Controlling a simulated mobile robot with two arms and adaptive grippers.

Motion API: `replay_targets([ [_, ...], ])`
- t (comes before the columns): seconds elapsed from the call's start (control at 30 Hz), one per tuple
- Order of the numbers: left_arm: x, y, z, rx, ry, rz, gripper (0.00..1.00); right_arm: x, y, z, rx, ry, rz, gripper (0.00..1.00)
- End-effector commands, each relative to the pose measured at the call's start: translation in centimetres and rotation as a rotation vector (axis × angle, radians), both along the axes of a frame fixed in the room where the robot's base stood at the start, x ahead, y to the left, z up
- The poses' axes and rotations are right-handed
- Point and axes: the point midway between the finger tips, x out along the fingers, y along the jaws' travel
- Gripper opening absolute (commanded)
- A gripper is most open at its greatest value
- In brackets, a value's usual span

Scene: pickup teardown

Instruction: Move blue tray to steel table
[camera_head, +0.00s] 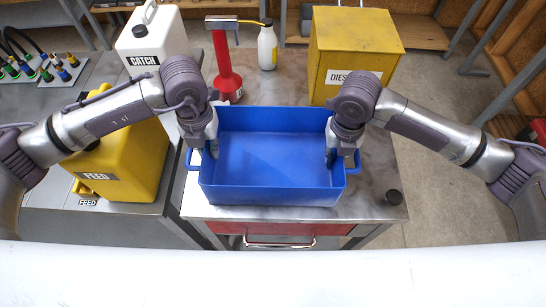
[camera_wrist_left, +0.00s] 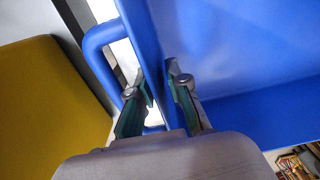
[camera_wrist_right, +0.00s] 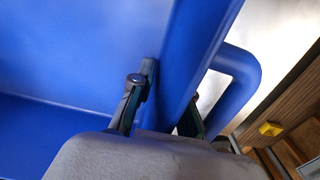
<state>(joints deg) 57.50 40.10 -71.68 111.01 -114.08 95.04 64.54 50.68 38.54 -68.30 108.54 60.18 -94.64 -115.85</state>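The blue tray (camera_head: 265,190) is open-topped, looks empty, and sits level at or just above the grey metal top of the bench (camera_head: 372,185) with a red drawer. I cannot tell whether its base touches the bench. My left gripper (camera_head: 207,150) is at its left wall, one finger inside and one in the gap by the handle (camera_wrist_left: 98,55); the fingers close on the wall (camera_wrist_left: 155,85). My right gripper (camera_head: 343,155) straddles the right wall in the same way, one finger inside; its outer finger is partly hidden behind the wall (camera_wrist_right: 188,60).
Behind the tray stand a yellow diesel box (camera_head: 355,45), a red tool (camera_head: 225,70) and a white bottle (camera_head: 267,48). The left bench holds a yellow feed jug (camera_head: 120,160) and a white catch jug (camera_head: 152,40).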

Motion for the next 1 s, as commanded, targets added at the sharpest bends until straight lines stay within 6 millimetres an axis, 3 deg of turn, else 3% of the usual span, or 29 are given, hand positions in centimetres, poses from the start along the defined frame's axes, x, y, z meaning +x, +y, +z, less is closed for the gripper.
replay_targets([
  [0.13, 0.0, 0.0, 0.0, 0.000, 0.000, 0.000, 0.15, 0.0, 0.0, 0.0, 0.000, 0.000, 0.000, 0.15],
  [0.23, 0.0, 0.0, 0.0, 0.000, 0.000, 0.000, 0.00, 0.0, 0.0, 0.0, 0.000, 0.000, 0.000, 0.00],
  [0.73, 0.0, 0.0, 0.1, 0.000, -0.001, 0.000, 0.00, 0.0, 0.0, 0.1, 0.000, 0.000, 0.000, 0.00],
  [1.0, 0.1, 0.0, 1.0, 0.000, -0.002, 0.001, 0.00, 0.0, 0.0, 1.0, 0.000, -0.001, 0.000, 0.00],
])
